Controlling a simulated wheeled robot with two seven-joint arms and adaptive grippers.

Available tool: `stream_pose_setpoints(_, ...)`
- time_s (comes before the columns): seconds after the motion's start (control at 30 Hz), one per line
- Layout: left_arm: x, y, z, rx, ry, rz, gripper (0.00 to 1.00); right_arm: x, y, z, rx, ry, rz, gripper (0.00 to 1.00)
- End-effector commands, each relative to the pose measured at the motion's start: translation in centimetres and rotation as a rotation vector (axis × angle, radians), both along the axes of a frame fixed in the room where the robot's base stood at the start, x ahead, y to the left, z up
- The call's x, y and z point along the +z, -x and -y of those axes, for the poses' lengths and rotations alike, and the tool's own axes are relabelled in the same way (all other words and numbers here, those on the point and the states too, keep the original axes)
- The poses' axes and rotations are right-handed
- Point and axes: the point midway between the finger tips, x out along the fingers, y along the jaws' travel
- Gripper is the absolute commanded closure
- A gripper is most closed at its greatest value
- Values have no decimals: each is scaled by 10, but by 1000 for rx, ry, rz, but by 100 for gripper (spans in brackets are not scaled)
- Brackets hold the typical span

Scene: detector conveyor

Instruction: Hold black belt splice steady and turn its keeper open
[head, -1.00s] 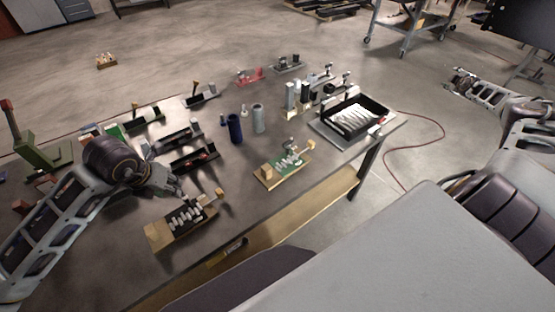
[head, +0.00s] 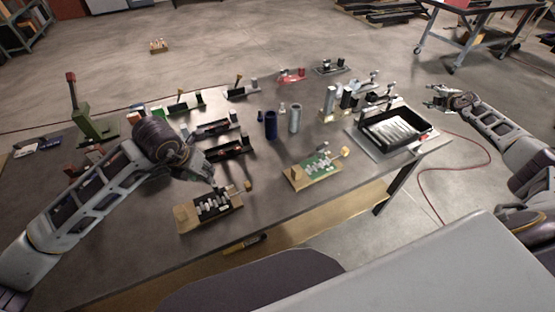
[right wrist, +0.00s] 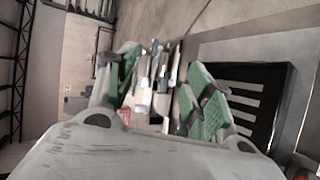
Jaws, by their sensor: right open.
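The black belt splice (head: 213,205) sits on a wooden block at the table's front left, with a row of pale rollers or pins across it. A small post with a tan knob (head: 248,185) stands at its right end; I cannot tell if this is the keeper. My left gripper (head: 213,183) reaches down to the back edge of the splice. Its fingers are too small to show whether they grip or touch it. My right gripper (head: 432,96) is open and empty, beyond the table's right end. Its green-padded fingers are spread in the right wrist view (right wrist: 160,88).
A similar green splice (head: 318,167) stands right of the black one. A black tray (head: 432,134) is at the table's right end; it also shows in the right wrist view (right wrist: 290,92). Blue (head: 271,124) and grey cylinders stand mid-table. A green lever press (head: 90,124) is at left.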

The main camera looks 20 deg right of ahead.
Motion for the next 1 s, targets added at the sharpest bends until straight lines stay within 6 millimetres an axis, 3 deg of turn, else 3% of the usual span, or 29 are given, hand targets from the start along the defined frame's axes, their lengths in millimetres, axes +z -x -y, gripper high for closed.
stream_pose_setpoints(0.2,0,0,0,0,0,0,64,-1,-48,-64,184,78,-25,48)
stream_pose_setpoints(0.5,0,0,0,0,0,0,64,-1,-100,-158,449,204,-57,48)
stream_pose_setpoints(0.8,0,0,0,0,0,0,64,-6,-136,-259,721,331,-84,48)
stream_pose_setpoints(1.0,0,0,0,0,0,0,64,-11,-149,-330,911,419,-103,48)
